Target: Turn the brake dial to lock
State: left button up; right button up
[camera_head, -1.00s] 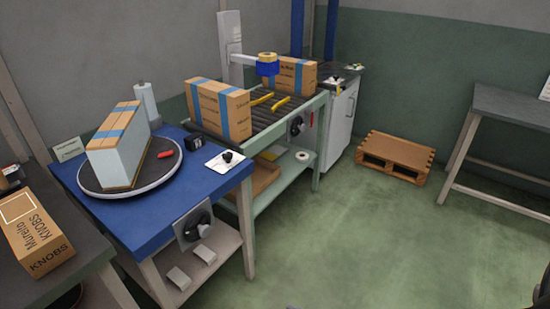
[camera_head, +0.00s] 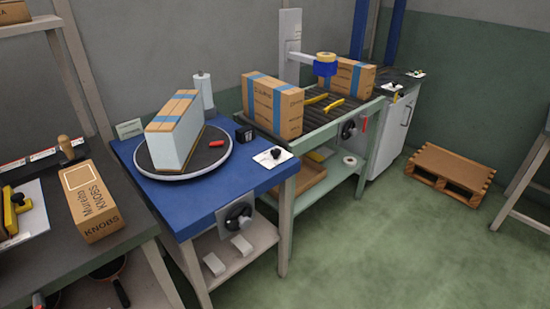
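A black dial with a pale pointer or grip (camera_head: 239,215) sits on a grey plate on the front of the blue turntable bench (camera_head: 190,208). A second dark dial (camera_head: 348,129) is on the side of the roller conveyor table (camera_head: 320,133). No readable label shows which one is the brake dial, and their exact settings are too small to read. The round turntable (camera_head: 212,155) on the blue bench carries a tall white block with cardboard and blue tape (camera_head: 175,140). Neither of my grippers is in view.
A dark bench (camera_head: 75,245) at left holds a KNOBS box (camera_head: 92,203). Taped cartons (camera_head: 272,106) stand on the conveyor. A wooden pallet (camera_head: 450,172) lies on the floor at right. The green floor in front of the benches is clear.

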aim_at(275, 152)
jog(key=u, duration=0.75)
jog(key=l+u, duration=0.2)
jog(key=u, duration=0.15)
jog(key=i+l+u, duration=0.1)
jog(key=l+u, duration=0.4)
jog(key=u, duration=0.25)
jog(key=l+u, duration=0.25)
jog(key=l, duration=0.2)
jog(key=k+l+u, duration=0.25)
jog(key=l, duration=0.15)
jog(key=i+l, duration=0.05)
jog(key=i, duration=0.05)
